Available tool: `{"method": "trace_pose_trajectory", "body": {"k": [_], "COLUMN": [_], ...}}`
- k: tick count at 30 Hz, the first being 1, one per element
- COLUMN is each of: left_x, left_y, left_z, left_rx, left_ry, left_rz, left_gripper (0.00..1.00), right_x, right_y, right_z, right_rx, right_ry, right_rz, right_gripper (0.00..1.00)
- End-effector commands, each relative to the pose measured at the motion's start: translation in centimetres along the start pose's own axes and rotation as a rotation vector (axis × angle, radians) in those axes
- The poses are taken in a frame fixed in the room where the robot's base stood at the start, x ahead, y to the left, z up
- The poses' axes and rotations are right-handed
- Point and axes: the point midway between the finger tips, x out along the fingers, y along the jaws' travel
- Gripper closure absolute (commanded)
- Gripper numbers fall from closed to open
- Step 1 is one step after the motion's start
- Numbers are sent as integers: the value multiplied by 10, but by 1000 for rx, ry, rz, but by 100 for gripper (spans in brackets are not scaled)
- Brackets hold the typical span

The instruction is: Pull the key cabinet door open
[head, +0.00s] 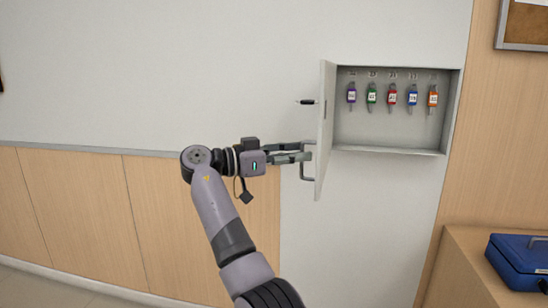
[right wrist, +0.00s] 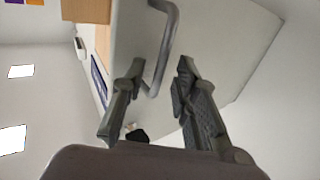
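The key cabinet (head: 400,152) is mounted on the wall in the head view. Its door (head: 325,130) stands swung out to the left, roughly square to the wall, so the inside shows. A grey bar handle (head: 306,179) is on the door's outer face, and it also shows in the right wrist view (right wrist: 173,22). My right gripper (head: 305,151) is at the upper part of the handle. In the right wrist view its fingers (right wrist: 160,68) are apart, with the handle's near end between them and no clear grip on it. My left gripper is not in view.
Several coloured key tags (head: 391,95) hang inside the cabinet. A dark lock piece (head: 306,102) sticks out above the handle. A blue box (head: 518,262) rests on a wooden counter (head: 470,255) at the lower right.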

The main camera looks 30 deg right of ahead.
Motion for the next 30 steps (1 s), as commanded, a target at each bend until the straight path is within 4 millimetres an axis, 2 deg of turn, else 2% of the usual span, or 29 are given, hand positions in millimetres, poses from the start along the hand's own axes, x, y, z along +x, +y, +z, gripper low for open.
{"method": "trace_pose_trajectory", "body": {"k": [6,12,18,30], "left_x": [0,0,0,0], "left_y": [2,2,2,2], "left_z": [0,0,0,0], "left_rx": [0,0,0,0], "left_ry": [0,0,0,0], "left_rz": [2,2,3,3], "left_gripper": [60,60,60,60], "right_x": [-49,-87,-103,-106], "right_y": [-1,0,0,0], "right_z": [-1,-1,0,0], "right_rx": [-1,-1,0,0], "right_ry": [1,2,1,0], "right_rz": [-4,-3,-1,0], "right_gripper": [72,72,72,72]}}
